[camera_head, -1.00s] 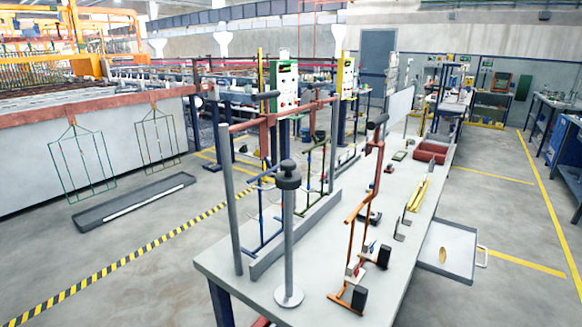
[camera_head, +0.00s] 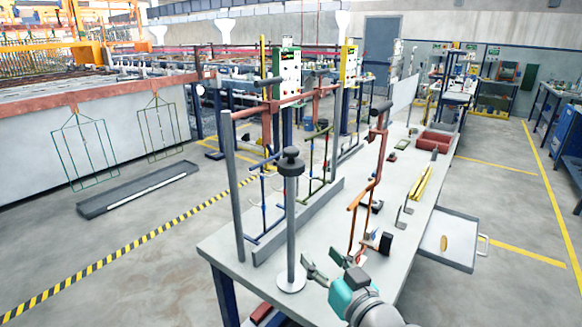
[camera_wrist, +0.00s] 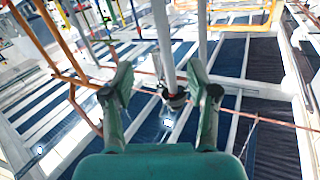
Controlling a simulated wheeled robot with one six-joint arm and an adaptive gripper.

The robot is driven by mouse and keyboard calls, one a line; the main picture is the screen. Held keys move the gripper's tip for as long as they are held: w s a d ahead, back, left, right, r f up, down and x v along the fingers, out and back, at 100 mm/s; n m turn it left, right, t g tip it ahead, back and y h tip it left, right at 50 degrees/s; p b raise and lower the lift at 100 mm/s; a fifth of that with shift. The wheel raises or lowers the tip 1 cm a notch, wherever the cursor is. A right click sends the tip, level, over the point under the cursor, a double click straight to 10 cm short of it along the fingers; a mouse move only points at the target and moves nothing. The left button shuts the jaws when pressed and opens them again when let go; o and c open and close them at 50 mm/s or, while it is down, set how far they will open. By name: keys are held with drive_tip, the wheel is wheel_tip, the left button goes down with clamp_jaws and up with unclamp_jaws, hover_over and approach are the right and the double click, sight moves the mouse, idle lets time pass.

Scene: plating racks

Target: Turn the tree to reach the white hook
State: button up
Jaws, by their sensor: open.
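A copper-orange rack (camera_head: 381,150) like a tree stands upright on the bench, right of a grey post with a black knob (camera_head: 291,160). Blue (camera_head: 264,205) and olive-green (camera_head: 308,187) racks hang from a copper crossbar behind the post. Small pale hooks show on the blue rack, but I cannot single out the white hook. My gripper (camera_head: 325,266) is open and empty, near the bench's front, right of the post and in front of the orange rack's base, which it partly hides. In the wrist view, the post shows between the open fingers (camera_wrist: 158,84), with orange bars (camera_wrist: 62,62) at left.
The grey bench (camera_head: 222,243) runs away from me. Yellow bars (camera_head: 420,183) and a red bin (camera_head: 434,141) lie farther back. A grey tray (camera_head: 462,226) juts out at the right. Upright posts and the crossbar stand close on the left.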

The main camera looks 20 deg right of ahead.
sight(295, 153)
drive_tip(key=w+r+n+y, duration=0.2)
drive_tip(key=w+r+n, duration=0.1)
drive_tip(key=r, duration=1.5)
drive_tip(key=x, duration=1.1)
drive_tip(key=shift+w+d+r, duration=0.1)
drive_tip(key=shift+d+r, duration=0.1)
drive_tip(key=shift+r, duration=0.1)
clamp_jaws()
